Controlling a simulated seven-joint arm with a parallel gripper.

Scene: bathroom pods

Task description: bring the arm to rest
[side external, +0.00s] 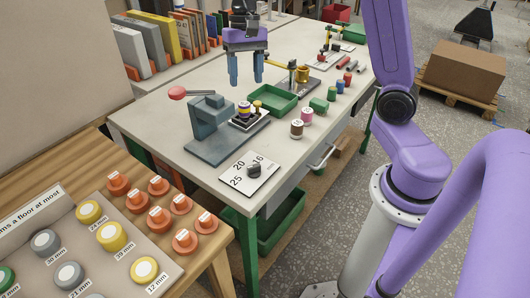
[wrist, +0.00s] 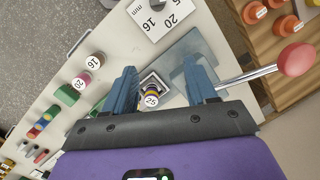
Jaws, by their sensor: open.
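My gripper (side external: 246,82) is open and empty, raised above the grey worktable (side external: 165,130), fingers pointing down. In the wrist view, my gripper (wrist: 159,72) shows its two blue fingers apart with nothing gripped. Below and in front of it in the side view stands a grey-blue press (side external: 208,120) with a red-knobbed lever (side external: 177,93). A small stack of purple, yellow and white rings (side external: 244,109) sits on the press's base side. In the wrist view the ring stack (wrist: 151,98), marked 25, appears between the fingers, well below them.
A green tray (side external: 273,101) lies right of the press. Several labelled cylinders, including a brown one (side external: 297,129), stand along the table's right side. A number card (side external: 249,174) lies near the front corner. Orange knobs (side external: 158,185) stand on the wooden bench. Binders (side external: 160,35) stand behind.

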